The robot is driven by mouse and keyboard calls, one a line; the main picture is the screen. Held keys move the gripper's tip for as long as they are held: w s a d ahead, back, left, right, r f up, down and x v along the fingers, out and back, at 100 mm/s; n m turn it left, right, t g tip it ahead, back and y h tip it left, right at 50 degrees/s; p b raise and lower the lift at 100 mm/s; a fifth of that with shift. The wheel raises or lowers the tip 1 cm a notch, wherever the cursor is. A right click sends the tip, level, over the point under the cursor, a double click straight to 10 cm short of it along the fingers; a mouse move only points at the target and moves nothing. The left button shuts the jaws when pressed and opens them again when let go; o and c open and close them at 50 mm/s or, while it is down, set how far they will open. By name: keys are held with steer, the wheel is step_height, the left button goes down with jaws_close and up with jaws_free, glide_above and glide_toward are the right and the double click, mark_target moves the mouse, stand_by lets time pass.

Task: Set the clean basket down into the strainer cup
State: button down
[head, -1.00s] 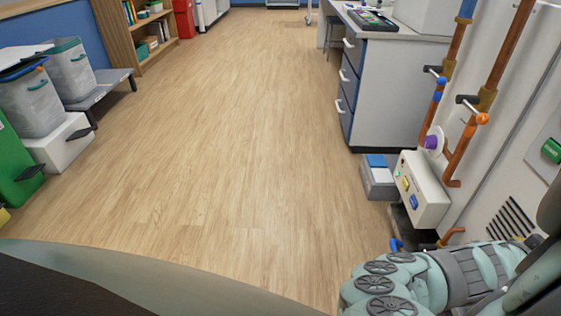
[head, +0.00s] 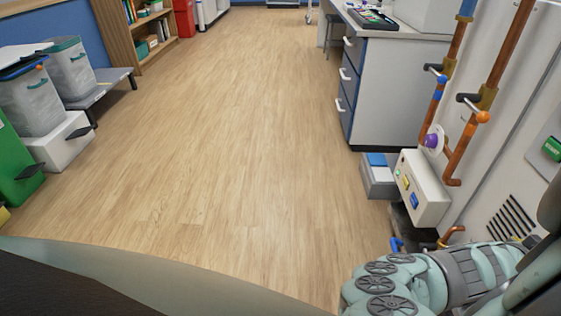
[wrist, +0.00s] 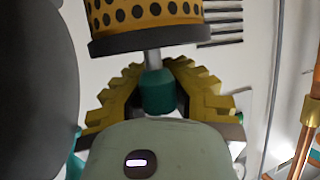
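In the wrist view, the basket (wrist: 150,17) is yellow with dark round holes and a dark grey band at its end nearest me. A metal stem with a teal knob (wrist: 157,92) joins it to my gripper (wrist: 160,76). The yellow jaws close in on both sides of the knob, and the basket is held out beyond the fingertips. The basket's far end is cut off by the frame. I cannot make out the strainer cup in either view. The head view shows my arm at lower right, but not the basket or the fingertips.
A white cabinet (head: 513,165) with copper pipes (head: 483,118) and a control box (head: 423,190) stands at right in the head view. A large dark grey rounded shape (wrist: 38,70) fills the wrist view's left side. The wooden floor (head: 230,150) is clear.

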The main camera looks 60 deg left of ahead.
steer(key=shift+f+b, duration=1.9)
steer(key=shift+f, duration=0.95)
stand_by(0.7)
steer(key=c, duration=1.1)
jaws_free()
steer(key=shift+o, duration=0.2)
